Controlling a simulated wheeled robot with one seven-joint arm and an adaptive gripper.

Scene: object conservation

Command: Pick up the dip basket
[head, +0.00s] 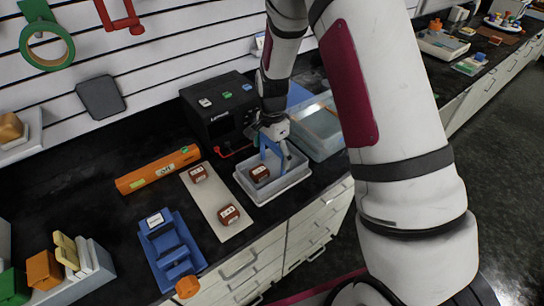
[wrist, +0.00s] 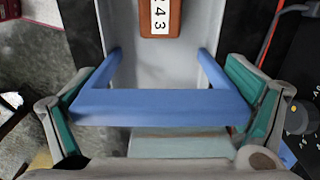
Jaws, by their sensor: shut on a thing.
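The dip basket's blue handle (head: 265,153) rises over a pale grey tub (head: 243,184) in the head view. In the wrist view the handle (wrist: 160,104) is a wide blue bar with two side arms running down into the tub. My gripper (head: 276,142) is shut on this handle, with teal finger pads (wrist: 160,110) at its two ends. The basket's lower part is not clear, and I cannot tell whether it is clear of the tub floor. A red-brown block (head: 260,173) with a white label sits in the tub; it also shows in the wrist view (wrist: 150,18).
A black device (head: 215,108) stands behind the tub, and a clear bin (head: 318,140) is right of it. Left are a pale strip (head: 212,204) with two red-brown blocks, an orange bar (head: 150,174) and a blue holder (head: 168,245). The counter's front edge is close.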

